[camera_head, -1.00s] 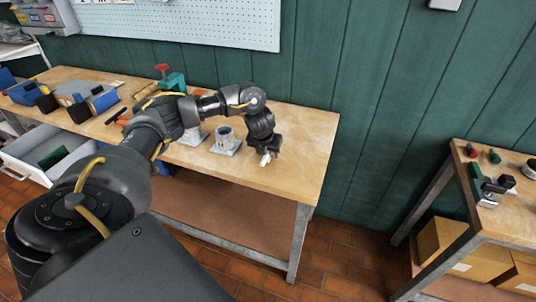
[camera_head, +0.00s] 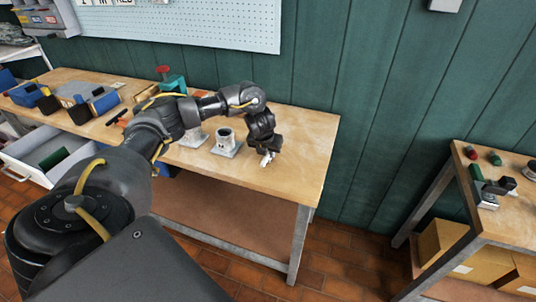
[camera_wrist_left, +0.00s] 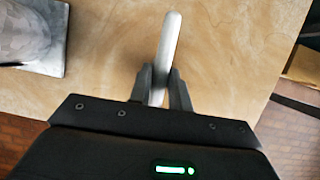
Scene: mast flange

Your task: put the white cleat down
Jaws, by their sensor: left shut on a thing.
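The white cleat (camera_wrist_left: 171,45) is a pale, rounded bar between the two fingers of my left gripper (camera_wrist_left: 161,90) in the left wrist view. The gripper is shut on it, and the fingers hide part of it. In the head view the cleat (camera_head: 265,162) is a small white shape under my left gripper (camera_head: 268,156), over the right part of the wooden workbench (camera_head: 305,150). I cannot tell whether the cleat touches the bench top. My right gripper is not in view.
A grey flange with a square base (camera_head: 226,146) stands on the bench left of my gripper; its base plate also shows in the left wrist view (camera_wrist_left: 50,58). The bench's right end is clear. A second bench (camera_head: 510,215) stands at the right.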

